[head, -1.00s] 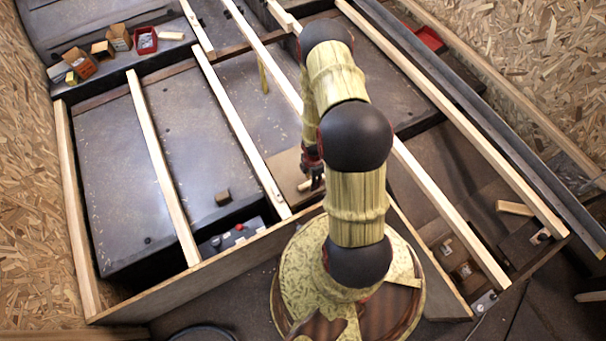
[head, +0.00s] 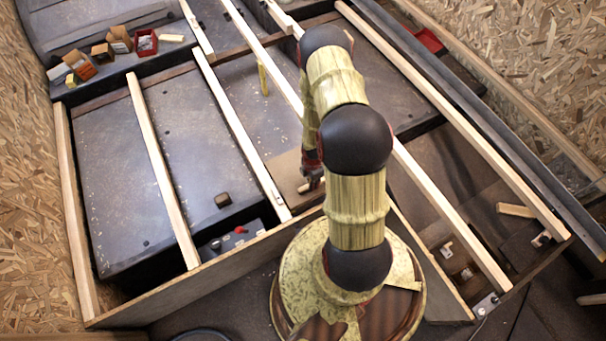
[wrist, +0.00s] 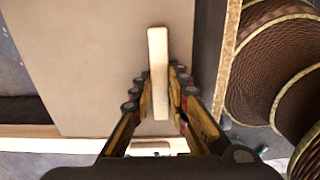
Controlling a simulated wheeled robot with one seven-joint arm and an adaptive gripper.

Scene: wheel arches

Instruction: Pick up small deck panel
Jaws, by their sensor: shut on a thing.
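The small deck panel (wrist: 90,60) is a flat tan board with a pale wooden grip bar (wrist: 158,60) standing out from its face. In the head view the panel (head: 287,168) shows between two pale beams, partly hidden behind my arm. My gripper (wrist: 160,80) is above the panel, with one finger on each side of the bar, shut on it. In the head view my gripper (head: 312,180) is small and mostly hidden by my arm. I cannot tell whether the panel is clear of its supports.
Pale beams (head: 235,125) cross the frame on both sides. A dark box with a red knob (head: 240,231) lies beside the panel. Small cartons and a red bin (head: 146,44) stand at the back left. Ribbed brown coils (wrist: 270,70) lie right of the panel in the wrist view.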

